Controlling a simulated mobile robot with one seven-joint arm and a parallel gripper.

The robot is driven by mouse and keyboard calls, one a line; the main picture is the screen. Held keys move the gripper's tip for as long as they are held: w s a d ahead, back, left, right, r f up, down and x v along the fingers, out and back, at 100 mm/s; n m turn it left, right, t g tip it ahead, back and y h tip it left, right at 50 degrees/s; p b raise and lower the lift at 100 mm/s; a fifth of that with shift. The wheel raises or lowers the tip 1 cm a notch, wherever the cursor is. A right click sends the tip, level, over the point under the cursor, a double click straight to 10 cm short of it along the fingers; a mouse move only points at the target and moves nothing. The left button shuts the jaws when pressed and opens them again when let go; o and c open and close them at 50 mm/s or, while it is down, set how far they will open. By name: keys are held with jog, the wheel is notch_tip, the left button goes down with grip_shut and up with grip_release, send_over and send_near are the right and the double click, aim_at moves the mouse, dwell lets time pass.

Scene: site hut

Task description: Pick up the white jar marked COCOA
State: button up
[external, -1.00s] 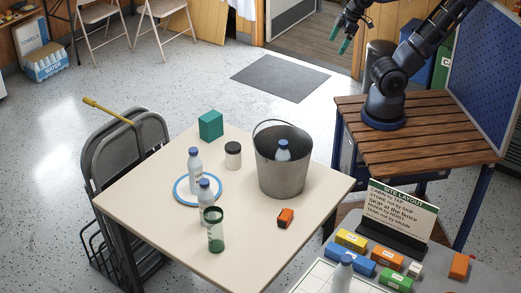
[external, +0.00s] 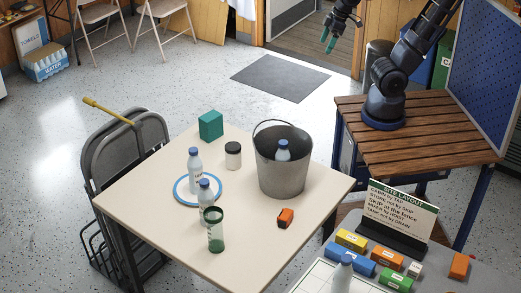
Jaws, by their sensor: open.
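A small white jar with a black lid (external: 233,157) stands upright on the cream table, left of the bucket. Its marking is too small to read from here. My gripper (external: 328,42) has teal fingertips, is open and empty, and hangs in the air at the top of the view, beyond the table and well apart from the jar.
A grey metal bucket (external: 281,178) with a bottle in it stands right of the jar. A teal box (external: 211,125), bottles on and beside a blue-rimmed plate (external: 180,194), a green-and-clear tumbler (external: 216,236) and an orange block (external: 286,218) share the table (external: 150,212).

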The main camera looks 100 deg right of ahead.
jog(key=w+a+f+m+g, duration=0.1)
jog(key=w+a+f+m, duration=0.15)
jog(key=w, duration=0.95)
jog(key=m+g, duration=0.3)
jog(key=m, duration=0.4)
send_over(233, 146)
jog(key=shift+n, duration=0.25)
notch_tip(233, 146, down, 28)
jog(key=shift+r, duration=0.2)
jog(key=shift+w+f, duration=0.1)
jog(key=shift+f, duration=0.5)
notch_tip(233, 146, down, 10)
jog(key=shift+f, duration=0.25)
jog(key=shift+c, duration=0.3)
jog(key=c, duration=1.2)
